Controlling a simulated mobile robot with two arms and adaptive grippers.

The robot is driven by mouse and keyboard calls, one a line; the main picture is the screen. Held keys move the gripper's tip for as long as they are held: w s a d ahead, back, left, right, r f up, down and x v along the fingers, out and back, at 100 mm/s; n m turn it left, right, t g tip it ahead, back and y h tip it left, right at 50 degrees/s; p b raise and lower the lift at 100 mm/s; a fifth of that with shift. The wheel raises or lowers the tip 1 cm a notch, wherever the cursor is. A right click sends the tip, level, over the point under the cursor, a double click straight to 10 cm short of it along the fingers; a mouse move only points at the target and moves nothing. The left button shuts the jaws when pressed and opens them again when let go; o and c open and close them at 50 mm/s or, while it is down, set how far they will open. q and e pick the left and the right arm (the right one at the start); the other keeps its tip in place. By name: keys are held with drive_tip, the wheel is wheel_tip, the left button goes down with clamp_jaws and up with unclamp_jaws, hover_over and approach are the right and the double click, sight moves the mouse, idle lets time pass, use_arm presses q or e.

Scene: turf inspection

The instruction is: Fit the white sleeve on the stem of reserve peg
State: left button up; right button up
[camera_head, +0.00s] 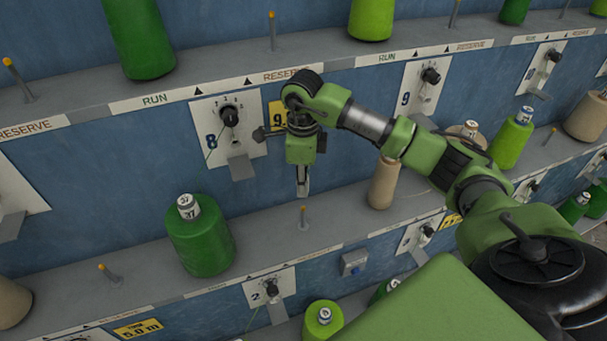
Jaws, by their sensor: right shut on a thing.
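My right gripper (303,190) points down above the lower shelf. It is shut on a small pale thing, which I take to be the white sleeve; the fingers hide most of it. The shelf-edge label under this peg is too small to read. My left gripper is not in view.
A green yarn cone (202,243) with a white top stands left of the peg, a beige cone (383,183) right of it. Another orange-tipped peg (109,273) stands at the left. The number 8 dial plate (228,135) is on the blue wall behind. The shelf around the peg is clear.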

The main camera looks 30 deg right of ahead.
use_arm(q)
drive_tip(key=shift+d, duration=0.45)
use_arm(e)
drive_tip(key=shift+w+r+m, duration=0.15)
drive_tip(key=shift+m, duration=0.15)
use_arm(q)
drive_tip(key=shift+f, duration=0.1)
use_arm(e)
drive_tip(key=shift+b, duration=0.3)
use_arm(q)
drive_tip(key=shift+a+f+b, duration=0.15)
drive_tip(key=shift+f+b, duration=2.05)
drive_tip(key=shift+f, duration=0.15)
use_arm(e)
hover_over(303, 226)
drive_tip(key=shift+w+d+f, duration=0.1)
drive_tip(key=shift+w+f, duration=0.05)
drive_tip(key=shift+f, duration=1.3)
drive_tip(key=shift+w+d+f, duration=0.1)
drive_tip(key=shift+f, duration=1.35)
drive_tip(key=shift+f, duration=0.1)
use_arm(q)
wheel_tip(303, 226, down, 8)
drive_tip(key=b, duration=0.8)
use_arm(e)
drive_tip(key=shift+f, duration=5)
drive_tip(key=o, duration=1)
